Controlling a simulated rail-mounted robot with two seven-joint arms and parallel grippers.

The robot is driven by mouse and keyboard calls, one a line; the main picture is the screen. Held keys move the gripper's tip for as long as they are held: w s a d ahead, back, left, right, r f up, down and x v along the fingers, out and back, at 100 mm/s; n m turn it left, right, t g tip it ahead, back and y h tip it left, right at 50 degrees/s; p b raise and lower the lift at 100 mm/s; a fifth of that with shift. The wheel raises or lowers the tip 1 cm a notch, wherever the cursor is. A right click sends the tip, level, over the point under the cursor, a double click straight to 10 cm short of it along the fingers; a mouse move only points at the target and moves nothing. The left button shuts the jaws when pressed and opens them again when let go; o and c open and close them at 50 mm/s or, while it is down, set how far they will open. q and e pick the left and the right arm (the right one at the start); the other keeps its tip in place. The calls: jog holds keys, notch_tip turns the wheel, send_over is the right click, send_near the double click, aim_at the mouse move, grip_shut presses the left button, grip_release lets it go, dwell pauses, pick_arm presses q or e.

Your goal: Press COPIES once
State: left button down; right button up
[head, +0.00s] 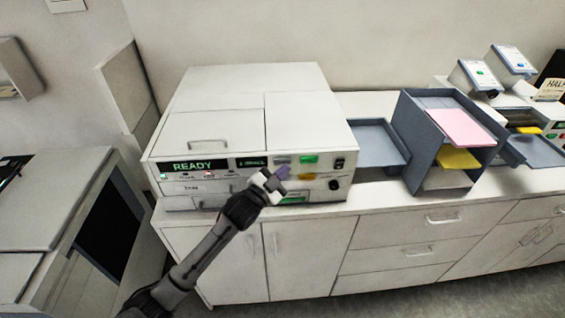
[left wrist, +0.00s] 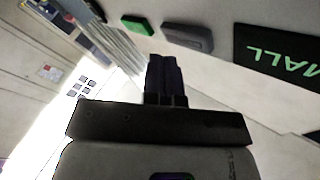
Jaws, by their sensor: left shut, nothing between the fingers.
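The white copier (head: 215,120) stands on the counter, with a display reading READY (head: 198,166) and a smaller green-lettered display (head: 251,162) on its front panel. Right of these are a grey button (head: 282,160) and a green button (head: 309,159); any label naming COPIES is too small to read. My left gripper (head: 280,173) is shut and empty, just in front of the panel below the grey button. In the left wrist view, its fingers (left wrist: 166,78) point toward the panel, with the grey button (left wrist: 188,37) and green button (left wrist: 138,25) beyond the tips. My right gripper is not in view.
A blue-grey output tray (head: 374,143) sits right of the copier. A paper sorter (head: 412,135) holding pink and yellow sheets stands beside it. More devices with buttons (head: 505,62) are at the far right. The cabinet front (head: 310,250) lies below.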

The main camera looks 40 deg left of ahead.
pick_arm(q)
jog(key=shift+w+a, duration=0.1)
dwell(0.4)
jog(key=shift+w+a, duration=0.2)
jog(key=shift+w+a, duration=0.3)
jog(key=shift+w, duration=0.05)
dwell(0.9)
jog(key=shift+s, duration=0.1)
jog(key=shift+s+d+p, duration=0.55)
jog(key=shift+d+p, duration=0.05)
jog(key=shift+p, duration=0.05)
